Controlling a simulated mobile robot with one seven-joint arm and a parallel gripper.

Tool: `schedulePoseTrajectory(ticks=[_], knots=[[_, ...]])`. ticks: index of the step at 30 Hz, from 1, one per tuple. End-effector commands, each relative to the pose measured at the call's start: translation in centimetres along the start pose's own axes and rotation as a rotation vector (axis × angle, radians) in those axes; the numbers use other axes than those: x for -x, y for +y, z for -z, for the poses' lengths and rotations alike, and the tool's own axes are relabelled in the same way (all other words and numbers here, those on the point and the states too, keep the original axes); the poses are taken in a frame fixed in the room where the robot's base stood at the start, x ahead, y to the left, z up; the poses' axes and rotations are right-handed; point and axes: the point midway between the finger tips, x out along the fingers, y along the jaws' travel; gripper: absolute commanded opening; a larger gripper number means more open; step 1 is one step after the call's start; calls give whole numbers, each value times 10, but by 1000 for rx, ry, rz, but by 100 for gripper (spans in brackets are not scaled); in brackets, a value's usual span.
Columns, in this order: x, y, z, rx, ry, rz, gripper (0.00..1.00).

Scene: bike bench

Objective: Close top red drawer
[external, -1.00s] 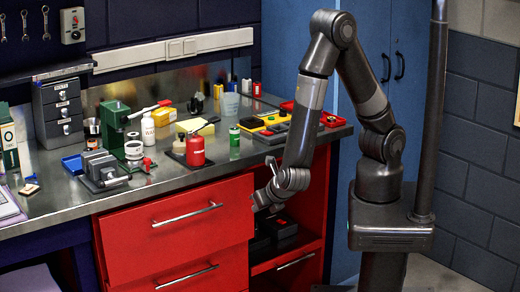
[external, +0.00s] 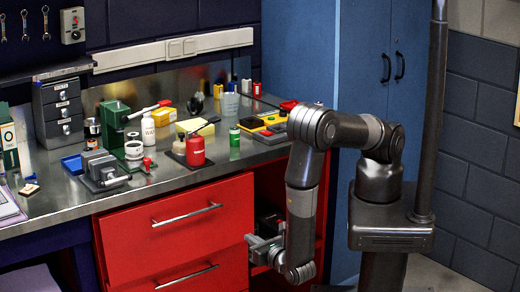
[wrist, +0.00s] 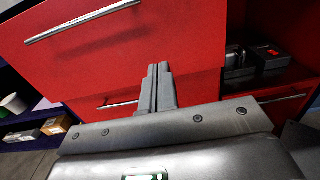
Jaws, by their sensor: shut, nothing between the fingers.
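The top red drawer (external: 177,228) with its silver handle (external: 187,214) is at the front of the bench in the external view. Its front stands out from the bench, so it looks partly open. In the wrist view the red drawer front (wrist: 130,60) fills the upper middle, with the handle (wrist: 82,22) at upper left. My gripper (external: 250,248) is at the right end of the drawer front, low down. In the wrist view my fingers (wrist: 160,70) are together and empty, pointing at the lower part of the red front. Whether they touch it I cannot tell.
A lower red drawer (external: 200,276) sits below. An open red shelf with dark cases (wrist: 268,58) is to the right. The bench top (external: 60,205) holds a vise (external: 103,170), a red can (external: 195,150) and other items. A blue cabinet (external: 375,70) stands behind.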

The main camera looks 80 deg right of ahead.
Motion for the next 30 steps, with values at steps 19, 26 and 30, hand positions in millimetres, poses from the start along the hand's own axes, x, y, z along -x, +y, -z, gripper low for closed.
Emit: schedulePoseTrajectory(ticks=[19,26,30], knots=[[-113,0,0,-1,-2,3,0],[-136,0,0,-1,-1,0,0],[-139,0,0,-1,-1,-1,0]])
